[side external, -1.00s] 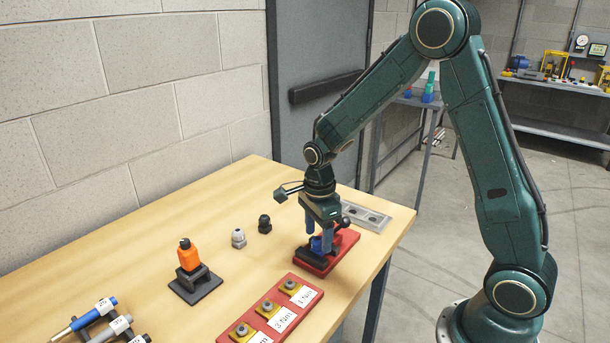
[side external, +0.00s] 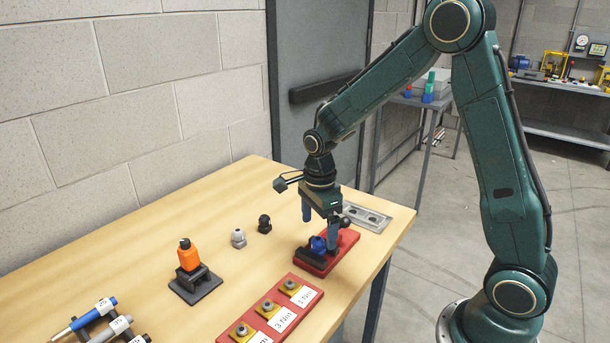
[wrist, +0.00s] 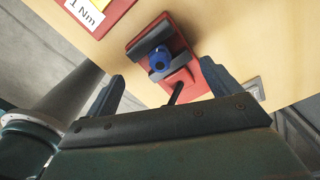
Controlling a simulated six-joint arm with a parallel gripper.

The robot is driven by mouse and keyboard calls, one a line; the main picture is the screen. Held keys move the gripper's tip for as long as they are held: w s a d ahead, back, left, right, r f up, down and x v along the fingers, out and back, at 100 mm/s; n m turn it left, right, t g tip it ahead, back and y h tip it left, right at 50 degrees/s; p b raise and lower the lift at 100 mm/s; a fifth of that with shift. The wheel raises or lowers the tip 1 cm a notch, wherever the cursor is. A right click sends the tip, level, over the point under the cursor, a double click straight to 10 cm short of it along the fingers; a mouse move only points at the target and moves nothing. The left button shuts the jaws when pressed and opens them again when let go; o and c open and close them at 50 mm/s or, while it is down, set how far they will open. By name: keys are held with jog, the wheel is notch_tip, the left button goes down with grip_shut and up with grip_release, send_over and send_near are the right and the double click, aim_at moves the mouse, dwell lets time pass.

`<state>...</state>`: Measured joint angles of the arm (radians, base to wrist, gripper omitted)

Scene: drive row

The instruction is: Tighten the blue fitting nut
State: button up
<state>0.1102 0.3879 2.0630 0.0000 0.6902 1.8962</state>
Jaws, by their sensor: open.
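The blue fitting nut (side external: 318,244) sits on a dark block on the red base plate (side external: 318,267) near the table's right end. The nut also shows in the wrist view (wrist: 160,63), with a hole in its face. My gripper (side external: 320,236) is open and empty, its two fingers apart, above and around the nut's area in the side view. In the wrist view my gripper (wrist: 160,78) has the nut between the lines of its fingers, beyond the tips. A dark rod reaches from the plate toward my gripper in the wrist view. I cannot tell whether a finger touches anything.
A red tray (side external: 293,287) with labelled torque stations lies in front. An orange bottle-shaped piece (side external: 188,255) stands on a dark holder to the left. Grey (side external: 238,238) and black (side external: 264,224) fittings and a grey plate (side external: 367,217) are behind. Screwdrivers lie at front left.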

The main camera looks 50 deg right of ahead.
aim_at(318, 239)
jog(key=shift+r, duration=2.3)
jog(key=shift+s+a+r+n, duration=0.15)
jog(key=shift+s+r+n, duration=0.1)
jog(key=shift+r+n, duration=0.25)
jog(key=s+a+r+n+t, duration=0.2)
jog(key=s+r+n, duration=0.4)
jog(key=s+n, duration=0.4)
jog(key=s+a+r+n+t, duration=0.2)
jog(key=s+r+n, duration=0.4)
jog(key=s+n, duration=0.4)
jog(key=shift+r+n+t, duration=0.15)
jog(key=shift+n+t, duration=0.65)
jog(key=shift+n, duration=0.2)
